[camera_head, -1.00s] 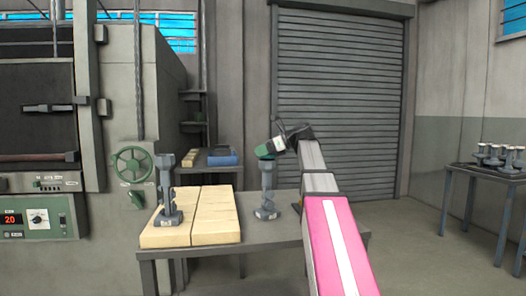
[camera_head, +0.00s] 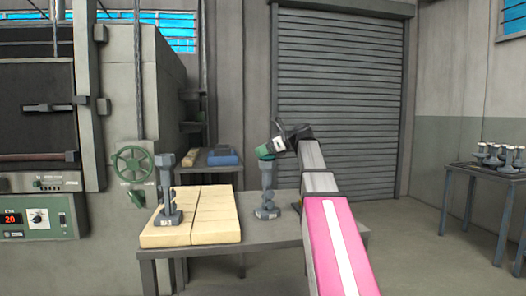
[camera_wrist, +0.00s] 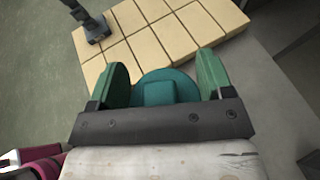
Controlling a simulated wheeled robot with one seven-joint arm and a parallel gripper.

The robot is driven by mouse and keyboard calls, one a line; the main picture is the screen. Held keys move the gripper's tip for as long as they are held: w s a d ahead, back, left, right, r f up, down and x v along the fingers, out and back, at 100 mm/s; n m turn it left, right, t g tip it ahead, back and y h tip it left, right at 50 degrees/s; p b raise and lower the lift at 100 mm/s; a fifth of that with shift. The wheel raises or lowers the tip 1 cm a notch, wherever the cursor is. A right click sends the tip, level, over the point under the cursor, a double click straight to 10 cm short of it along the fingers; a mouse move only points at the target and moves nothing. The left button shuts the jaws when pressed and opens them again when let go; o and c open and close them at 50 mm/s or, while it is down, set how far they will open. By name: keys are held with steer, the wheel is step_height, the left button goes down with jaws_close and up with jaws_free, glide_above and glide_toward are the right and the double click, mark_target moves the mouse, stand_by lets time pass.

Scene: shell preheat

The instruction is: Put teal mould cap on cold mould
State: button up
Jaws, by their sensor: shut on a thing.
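The teal mould cap (camera_wrist: 165,86) is between the two green fingers of my gripper (camera_wrist: 163,80) in the wrist view. My gripper (camera_head: 268,151) is shut on the cap at the top of a grey mould (camera_head: 267,191) in the head view. This mould stands upright on the grey table, right of the pale blocks. The cap appears at or just above the mould's top; I cannot tell whether it is seated. A second grey mould (camera_head: 168,190) with a grey top stands upright on the pale blocks. Which mould is cold cannot be told by look.
Pale firebricks (camera_head: 215,215) cover the left part of the table (camera_head: 270,235). A furnace (camera_head: 40,120) with a green handwheel (camera_head: 132,165) stands left. A blue tray (camera_head: 223,158) lies on a rear shelf. Several grey pieces stand on the right side table (camera_head: 478,172).

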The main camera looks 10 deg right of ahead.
steer(key=shift+f, duration=0.45)
steer(key=o, duration=0.6)
steer(key=shift+o, duration=0.2)
steer(key=v, duration=1.1)
stand_by(0.3)
steer(key=shift+s, duration=0.15)
